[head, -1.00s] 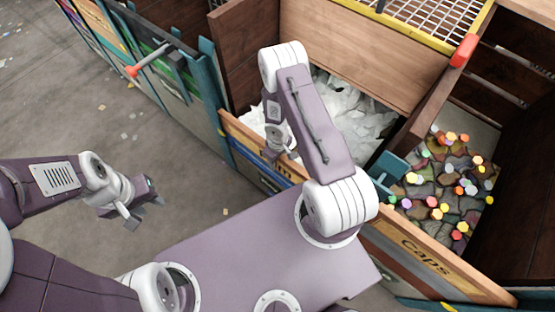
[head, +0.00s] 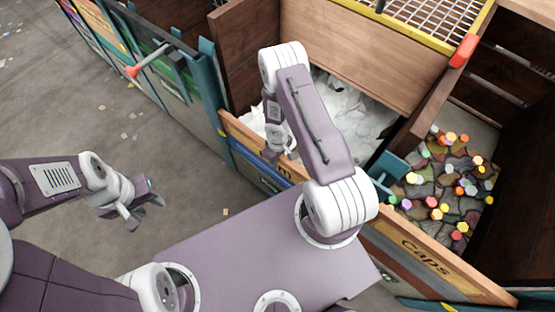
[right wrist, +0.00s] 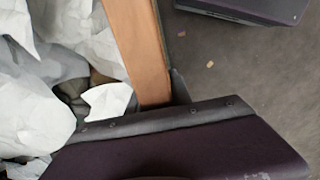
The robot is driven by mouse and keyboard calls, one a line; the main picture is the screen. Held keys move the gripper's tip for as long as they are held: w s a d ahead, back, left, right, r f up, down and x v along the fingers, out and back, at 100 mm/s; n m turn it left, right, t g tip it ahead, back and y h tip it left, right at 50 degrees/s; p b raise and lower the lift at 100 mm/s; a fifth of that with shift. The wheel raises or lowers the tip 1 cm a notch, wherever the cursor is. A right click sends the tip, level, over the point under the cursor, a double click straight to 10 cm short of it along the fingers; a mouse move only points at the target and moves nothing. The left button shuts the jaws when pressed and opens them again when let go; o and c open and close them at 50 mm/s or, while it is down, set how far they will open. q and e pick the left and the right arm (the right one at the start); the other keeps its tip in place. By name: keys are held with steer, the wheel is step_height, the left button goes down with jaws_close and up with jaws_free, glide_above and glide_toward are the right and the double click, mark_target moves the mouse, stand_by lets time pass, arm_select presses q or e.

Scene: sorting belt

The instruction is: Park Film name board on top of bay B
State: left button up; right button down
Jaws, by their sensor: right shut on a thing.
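The Film name board (head: 284,172) is at the front of the bay holding crumpled white film; only the end of its lettering shows, and my right arm hides much of it. My right gripper (head: 275,154) points down at the board's top edge and is shut on it; the fingertips are partly hidden. In the right wrist view a wooden edge (right wrist: 138,50) runs between white film and grey floor, with a dark purple part across the bottom. My left gripper (head: 143,213) is open and empty above the floor. No letter B is readable on any bay.
The Caps bay (head: 425,262) at right holds several coloured caps. White film (head: 345,105) fills part of the middle bay. A red-tipped lever (head: 134,71) sticks out from the bays at left. A wire grid (head: 430,20) lies behind.

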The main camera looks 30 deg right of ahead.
stand_by(0.5)
steer(key=c, duration=1.8)
jaws_free()
jaws_close()
step_height(320, 180, up, 46)
steer(key=p, duration=4.6)
steer(key=shift+w, duration=0.1)
